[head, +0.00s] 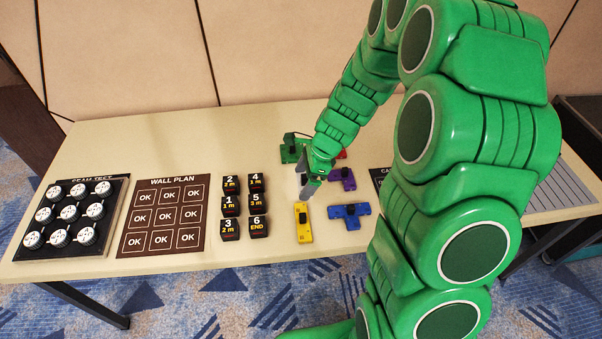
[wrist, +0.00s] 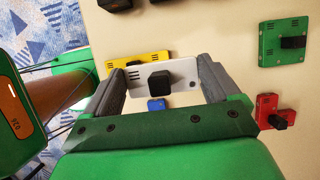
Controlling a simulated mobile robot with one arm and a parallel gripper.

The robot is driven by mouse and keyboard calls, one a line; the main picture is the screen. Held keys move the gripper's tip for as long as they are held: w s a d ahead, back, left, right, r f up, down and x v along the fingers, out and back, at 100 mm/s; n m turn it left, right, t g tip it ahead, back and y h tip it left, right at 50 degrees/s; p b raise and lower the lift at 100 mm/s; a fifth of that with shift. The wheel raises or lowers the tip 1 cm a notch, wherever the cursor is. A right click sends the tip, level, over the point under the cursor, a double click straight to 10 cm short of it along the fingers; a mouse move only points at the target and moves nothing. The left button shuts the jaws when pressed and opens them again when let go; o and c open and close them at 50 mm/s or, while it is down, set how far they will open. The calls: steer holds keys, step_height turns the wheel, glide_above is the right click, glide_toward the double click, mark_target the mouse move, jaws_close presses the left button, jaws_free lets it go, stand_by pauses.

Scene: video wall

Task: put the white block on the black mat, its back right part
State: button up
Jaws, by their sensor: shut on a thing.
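My gripper (head: 306,190) is over the middle of the table. In the wrist view its two grey fingers (wrist: 160,76) are closed on the ends of the white block (wrist: 183,73), a flat plate with a black knob on top. In the head view the block is mostly hidden by the gripper. I cannot tell how high it is above the table. The black mat (head: 381,178), with partly hidden lettering, lies right of the gripper. My arm covers most of it, including its back right part.
A yellow block (head: 304,235), blue block (head: 350,211), purple block (head: 349,184), red block (head: 341,155) and green block (head: 289,153) surround the gripper. Numbered black blocks (head: 230,206), a brown wall-plan board (head: 125,243) and a black seam-test board (head: 109,210) lie left.

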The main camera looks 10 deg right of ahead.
steer(key=shift+s+d+r, duration=0.1)
steer(key=shift+s+r, duration=0.3)
steer(key=shift+s, duration=0.45)
steer(key=shift+s+d+r, duration=0.15)
steer(key=shift+s+r, duration=0.2)
steer(key=shift+s, duration=0.5)
steer(key=shift+s+d+r, duration=0.1)
steer(key=shift+s+r, duration=0.3)
steer(key=shift+s, duration=0.45)
